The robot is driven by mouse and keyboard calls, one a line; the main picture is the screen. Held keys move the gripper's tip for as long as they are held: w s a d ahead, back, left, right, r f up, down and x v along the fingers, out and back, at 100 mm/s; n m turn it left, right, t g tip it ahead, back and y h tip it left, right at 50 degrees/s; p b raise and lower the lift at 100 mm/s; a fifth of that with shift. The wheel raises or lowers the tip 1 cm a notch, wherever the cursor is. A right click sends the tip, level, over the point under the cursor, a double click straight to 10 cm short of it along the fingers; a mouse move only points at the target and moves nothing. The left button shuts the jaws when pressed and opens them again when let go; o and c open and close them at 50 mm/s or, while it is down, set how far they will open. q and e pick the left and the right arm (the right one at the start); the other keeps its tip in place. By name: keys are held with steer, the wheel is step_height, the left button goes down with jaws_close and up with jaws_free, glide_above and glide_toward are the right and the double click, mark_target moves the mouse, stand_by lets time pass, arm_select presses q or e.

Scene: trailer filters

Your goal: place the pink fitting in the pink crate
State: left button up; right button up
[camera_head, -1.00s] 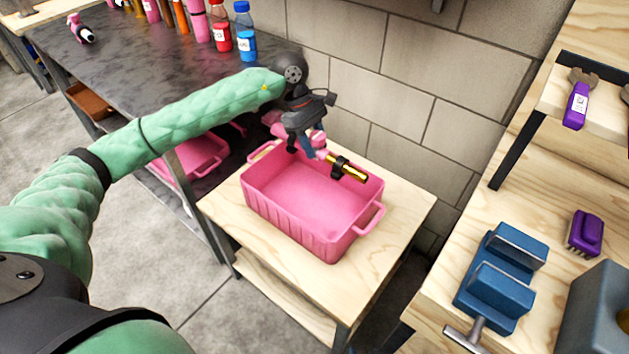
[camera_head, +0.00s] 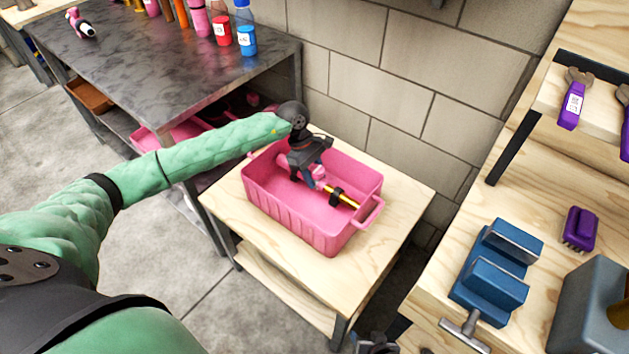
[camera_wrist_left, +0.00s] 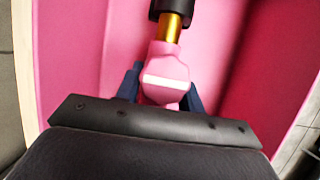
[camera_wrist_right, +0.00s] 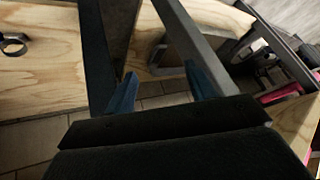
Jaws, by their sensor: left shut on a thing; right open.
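The pink crate (camera_head: 290,226) stands on a small wooden table below the block wall. My left gripper (camera_head: 312,177) is inside the crate's opening, shut on the pink fitting (camera_head: 318,182). The fitting has a pink body, a gold tube and a black collar, and its tube points to the right. In the left wrist view the fitting (camera_wrist_left: 165,75) sits between the blue fingertips, with the pink crate floor (camera_wrist_left: 75,90) beyond it. Whether the fitting touches the floor cannot be told. My right gripper (camera_wrist_right: 155,95) is open and empty, near wooden and metal furniture.
The small wooden table (camera_head: 390,230) has bare room right of the crate. A dark workbench (camera_head: 150,60) with bottles stands at the left. A wooden bench at the right holds a blue vise (camera_head: 495,265) and a purple brush (camera_head: 580,229). The block wall (camera_head: 380,85) stands behind.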

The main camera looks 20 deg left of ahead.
mark_target(315, 181)
arm_select(q)
step_height(315, 181, down, 2)
steer(key=shift+f, duration=0.7)
steer(key=o, duration=1.1)
arm_select(e)
steer(key=shift+w+r, duration=0.2)
steer(key=shift+r, duration=0.35)
arm_select(q)
steer(key=v, duration=0.2)
steer(key=shift+a+r, duration=0.15)
steer(key=shift+r, duration=0.2)
steer(key=b+v, duration=0.1)
steer(key=v, duration=0.7)
steer(key=shift+r, duration=0.2)
steer(key=shift+a+r, duration=0.2)
steer(key=shift+r, duration=0.3)
arm_select(e)
step_height(315, 181, down, 6)
steer(key=shift+s+t, duration=0.3)
steer(key=shift+s, duration=0.05)
